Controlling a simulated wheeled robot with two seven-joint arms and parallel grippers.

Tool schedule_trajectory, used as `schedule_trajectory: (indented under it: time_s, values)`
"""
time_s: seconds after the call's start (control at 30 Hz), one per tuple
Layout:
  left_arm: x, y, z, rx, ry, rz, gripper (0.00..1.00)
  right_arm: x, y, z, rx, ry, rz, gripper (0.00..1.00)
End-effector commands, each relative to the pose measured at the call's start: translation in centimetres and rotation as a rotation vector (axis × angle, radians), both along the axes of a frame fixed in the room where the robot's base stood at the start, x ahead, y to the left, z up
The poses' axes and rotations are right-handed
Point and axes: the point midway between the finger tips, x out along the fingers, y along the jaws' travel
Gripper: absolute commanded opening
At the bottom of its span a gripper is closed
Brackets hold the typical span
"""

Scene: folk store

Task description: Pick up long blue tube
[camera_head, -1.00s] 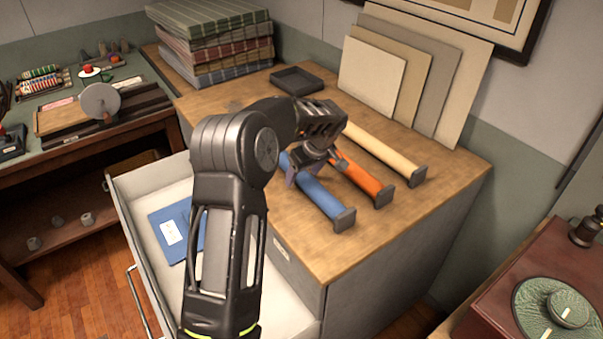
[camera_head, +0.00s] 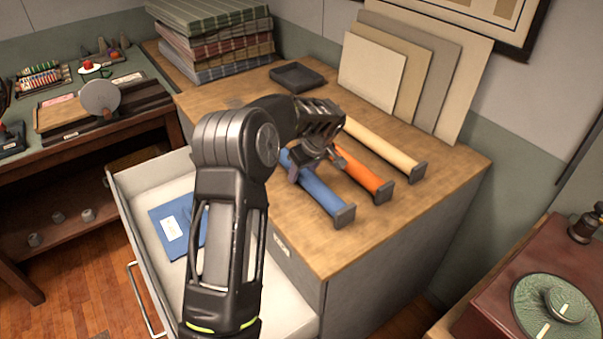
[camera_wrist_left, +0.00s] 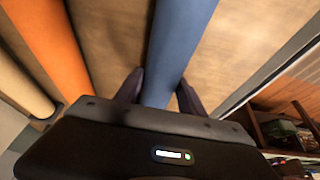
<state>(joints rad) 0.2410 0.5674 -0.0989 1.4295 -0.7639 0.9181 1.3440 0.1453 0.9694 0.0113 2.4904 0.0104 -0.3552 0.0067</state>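The long blue tube (camera_head: 318,187) lies on the wooden cabinet top with a dark square cap at its near end. It is the leftmost of three parallel tubes, and its far part is hidden behind my left arm. My left gripper (camera_head: 307,168) is low over the blue tube. In the left wrist view, the gripper (camera_wrist_left: 160,82) has one dark finger on each side of the blue tube (camera_wrist_left: 178,40), close to its sides. The fingers look spread; contact with the tube is not clear. My right gripper is not in view.
An orange tube (camera_head: 362,174) and a cream tube (camera_head: 380,147) lie just right of the blue one. A dark tray (camera_head: 297,77), stacked fabric (camera_head: 217,45) and leaning boards (camera_head: 372,72) stand behind. An open drawer (camera_head: 150,178) holds a blue folder (camera_head: 170,228).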

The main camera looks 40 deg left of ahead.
Motion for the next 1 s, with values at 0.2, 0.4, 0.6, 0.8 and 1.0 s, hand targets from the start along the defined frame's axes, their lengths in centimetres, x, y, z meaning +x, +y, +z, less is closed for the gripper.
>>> schedule_trajectory:
  time_s: [0.2,0.4,0.6,0.8,1.0]
  values:
    - [0.0,0.0,0.0,0.0,0.0,0.0,0.28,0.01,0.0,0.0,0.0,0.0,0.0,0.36]
    - [0.0,0.0,0.0,0.0,0.0,0.0,0.11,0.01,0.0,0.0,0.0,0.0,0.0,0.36]
    - [0.0,0.0,0.0,0.0,0.0,0.0,0.0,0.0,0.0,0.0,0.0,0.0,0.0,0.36]
    - [0.03,0.01,0.06,0.001,-0.001,0.0,0.0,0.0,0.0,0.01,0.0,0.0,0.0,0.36]
    - [0.08,0.06,0.66,0.002,-0.003,0.001,0.0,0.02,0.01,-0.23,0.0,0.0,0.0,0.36]
